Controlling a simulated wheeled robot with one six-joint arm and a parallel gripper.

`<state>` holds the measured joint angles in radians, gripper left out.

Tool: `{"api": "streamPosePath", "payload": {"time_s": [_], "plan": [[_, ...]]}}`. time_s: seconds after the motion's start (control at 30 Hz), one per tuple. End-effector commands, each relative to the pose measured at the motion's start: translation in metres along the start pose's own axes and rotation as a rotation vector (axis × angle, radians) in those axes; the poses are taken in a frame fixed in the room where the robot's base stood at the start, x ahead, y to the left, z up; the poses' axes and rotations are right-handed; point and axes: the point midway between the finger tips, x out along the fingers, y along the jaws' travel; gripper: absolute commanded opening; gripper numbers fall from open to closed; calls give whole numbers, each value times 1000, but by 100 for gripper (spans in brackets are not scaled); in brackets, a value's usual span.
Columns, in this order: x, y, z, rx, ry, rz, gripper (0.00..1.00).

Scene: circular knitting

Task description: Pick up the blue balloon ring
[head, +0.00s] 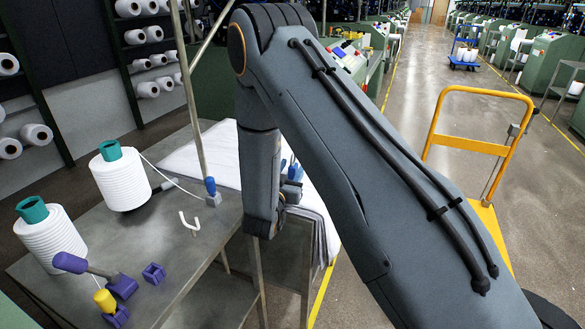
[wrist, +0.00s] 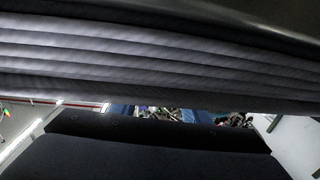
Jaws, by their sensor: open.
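No shape in view can be told for certain as the blue balloon ring. A small blue-topped piece (head: 210,187) stands near the back right edge of the metal table (head: 150,245). More small blue parts (head: 292,172) show partly behind my wrist, by the white cloth; their shape is unclear. In the head view my arm hangs down beside the metal table and hides my gripper's fingertips. In the wrist view my gripper (wrist: 160,112) shows as dark and ribbed surfaces very close to the camera, open, with no object visible between them.
Two white yarn cones (head: 120,180) (head: 52,238) with teal tops stand on the metal table. A white hook (head: 189,223), a purple-handled tool (head: 85,265), a purple block (head: 153,273) and a yellow peg (head: 105,300) share it.

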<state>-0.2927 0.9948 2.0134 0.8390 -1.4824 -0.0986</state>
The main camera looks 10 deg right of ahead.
Motion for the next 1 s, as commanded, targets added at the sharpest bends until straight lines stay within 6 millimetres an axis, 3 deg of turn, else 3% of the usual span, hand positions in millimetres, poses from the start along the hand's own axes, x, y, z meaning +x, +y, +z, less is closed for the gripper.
{"api": "streamPosePath", "payload": {"time_s": [0.33, 0.6, 1.0], "plan": [[11, 1, 1, -1, -1, 1, 42], [10, 1, 1, -1, -1, 1, 0], [10, 0, -5, 1, 0, 1, 0]]}}
